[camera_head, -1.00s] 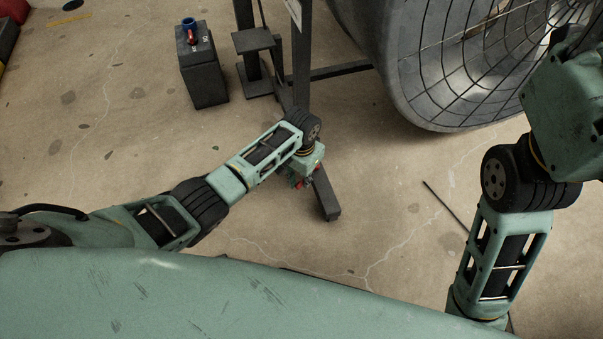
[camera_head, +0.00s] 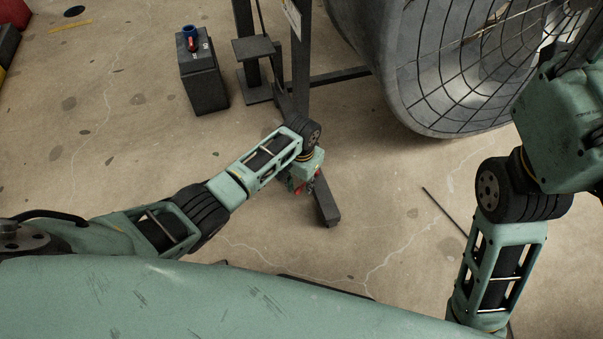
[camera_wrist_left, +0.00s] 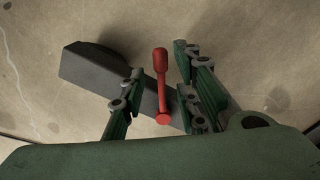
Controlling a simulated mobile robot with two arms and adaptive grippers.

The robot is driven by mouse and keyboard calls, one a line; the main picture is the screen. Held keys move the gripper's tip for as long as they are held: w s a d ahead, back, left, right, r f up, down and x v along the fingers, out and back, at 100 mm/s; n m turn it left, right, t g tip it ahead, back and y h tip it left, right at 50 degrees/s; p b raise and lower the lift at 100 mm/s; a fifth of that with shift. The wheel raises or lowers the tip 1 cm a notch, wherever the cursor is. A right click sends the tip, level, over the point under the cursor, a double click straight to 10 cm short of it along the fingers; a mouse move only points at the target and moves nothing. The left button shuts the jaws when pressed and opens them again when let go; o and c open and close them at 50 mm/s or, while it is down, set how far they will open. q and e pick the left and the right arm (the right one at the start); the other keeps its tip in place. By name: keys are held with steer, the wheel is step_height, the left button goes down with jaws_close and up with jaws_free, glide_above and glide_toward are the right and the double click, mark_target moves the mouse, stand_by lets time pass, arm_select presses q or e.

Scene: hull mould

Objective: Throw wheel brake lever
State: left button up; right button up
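The red lever (camera_wrist_left: 161,85), seen in the left wrist view, stands between the two fingers of my left gripper (camera_wrist_left: 155,95). It has a thick handle end and a round knob at its lower end. Gaps show between the lever and both fingers, so my left gripper is open around it. In the head view my left gripper (camera_head: 303,183) is low by the foot of the dark stand, with a bit of red beside it. Its fingers are mostly hidden there by my wrist. My right arm is at the right edge, its gripper out of view.
The dark stand's foot (camera_head: 326,203) lies under the left gripper, with its post (camera_head: 300,60) behind. A large grey mesh-lined hull mould (camera_head: 420,90) fills the upper right. A black box (camera_head: 203,80) with a blue and red fitting stands left. The floor between is mostly clear.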

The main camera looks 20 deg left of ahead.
arm_select(q)
step_height(320, 180, up, 11)
steer(key=shift+a+r, duration=0.15)
steer(key=shift+r, duration=0.05)
stand_by(0.6)
